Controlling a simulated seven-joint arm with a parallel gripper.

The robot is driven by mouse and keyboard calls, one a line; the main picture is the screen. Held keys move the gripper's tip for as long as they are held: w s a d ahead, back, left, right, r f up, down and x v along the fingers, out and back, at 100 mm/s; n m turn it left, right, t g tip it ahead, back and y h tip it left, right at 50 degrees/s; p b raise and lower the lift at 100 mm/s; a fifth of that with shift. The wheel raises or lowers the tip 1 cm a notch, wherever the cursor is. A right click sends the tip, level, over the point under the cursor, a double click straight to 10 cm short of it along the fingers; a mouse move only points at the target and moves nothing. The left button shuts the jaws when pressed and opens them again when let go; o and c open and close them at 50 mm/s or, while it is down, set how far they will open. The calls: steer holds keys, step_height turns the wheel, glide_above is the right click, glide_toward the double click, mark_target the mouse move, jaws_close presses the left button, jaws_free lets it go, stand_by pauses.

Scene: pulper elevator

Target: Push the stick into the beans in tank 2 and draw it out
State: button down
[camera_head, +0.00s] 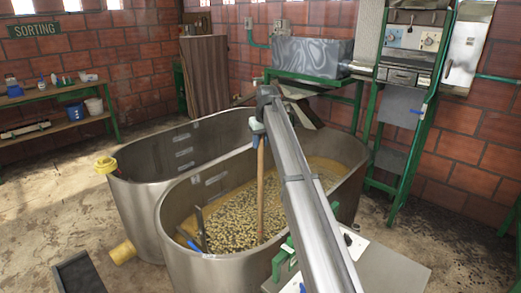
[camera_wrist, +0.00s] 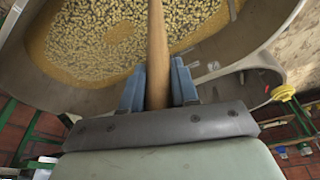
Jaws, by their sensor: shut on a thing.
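The stick (camera_head: 261,190) is a long, light-brown wooden rod. My gripper (camera_head: 257,133) is shut on its upper part, above the near tank (camera_head: 185,268). In the wrist view the stick (camera_wrist: 157,45) passes between the blue fingers of my gripper (camera_wrist: 158,88). The stick stands nearly upright, and its lower end meets the beans (camera_head: 232,220); how deep it reaches is hidden. The pale beans float in yellowish liquid and also show in the wrist view (camera_wrist: 95,40). No tank number is readable.
A second metal tank (camera_head: 135,205) stands behind and left of the near one. A blue-handled tool (camera_head: 201,230) leans inside the near tank at the left. A green-framed machine (camera_head: 405,110) stands at the right, and a shelf (camera_head: 60,125) stands along the left wall.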

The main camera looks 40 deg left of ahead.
step_height(320, 180, up, 32)
steer(key=shift+f, duration=0.2)
stand_by(1.5)
stand_by(3.2)
